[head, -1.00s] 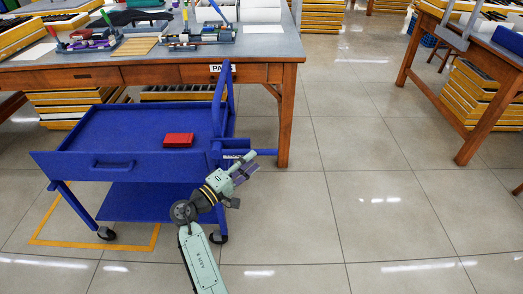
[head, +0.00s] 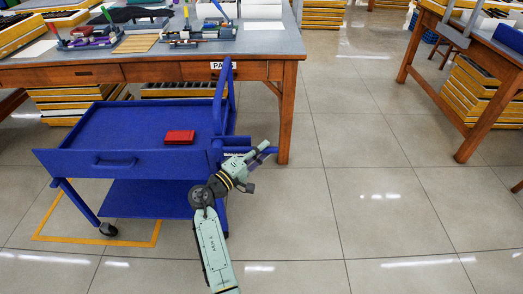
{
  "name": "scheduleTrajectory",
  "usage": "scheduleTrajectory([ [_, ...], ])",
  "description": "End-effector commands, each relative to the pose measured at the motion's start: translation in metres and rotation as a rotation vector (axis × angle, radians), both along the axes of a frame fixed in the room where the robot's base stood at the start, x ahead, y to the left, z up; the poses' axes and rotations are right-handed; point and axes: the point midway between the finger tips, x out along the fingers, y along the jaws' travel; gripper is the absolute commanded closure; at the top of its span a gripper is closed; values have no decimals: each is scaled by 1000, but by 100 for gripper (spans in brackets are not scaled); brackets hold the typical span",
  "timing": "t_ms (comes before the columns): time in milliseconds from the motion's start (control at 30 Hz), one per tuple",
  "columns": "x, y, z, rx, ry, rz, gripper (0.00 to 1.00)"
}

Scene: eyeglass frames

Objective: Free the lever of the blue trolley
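The blue trolley (head: 70,162) stands in front of the wooden table, with a top tray, a lower shelf and an upright handle frame at its right end. Its lever, a short blue bar sticking out to the right below the handle frame, is now mostly hidden behind my gripper; a bit of blue shows at the gripper's end. My gripper (head: 264,151) is at the trolley's right end, at the lever's height, overlapping it in the picture. I cannot tell whether it touches the lever or whether its fingers are open or shut.
A red box (head: 179,137) lies in the trolley's top tray. The wooden table (head: 290,75) stands close behind, its right leg near my gripper. A yellow floor outline (head: 95,240) runs under the trolley. The tiled floor on the right is clear up to another table (head: 475,90).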

Motion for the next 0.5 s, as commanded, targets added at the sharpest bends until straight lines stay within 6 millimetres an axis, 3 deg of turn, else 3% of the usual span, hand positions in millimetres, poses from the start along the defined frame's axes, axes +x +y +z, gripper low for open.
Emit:
scheduleTrajectory([
  [267,0,0,0,0,0,0,100],
  [500,0,0,0,0,0,0,100],
])
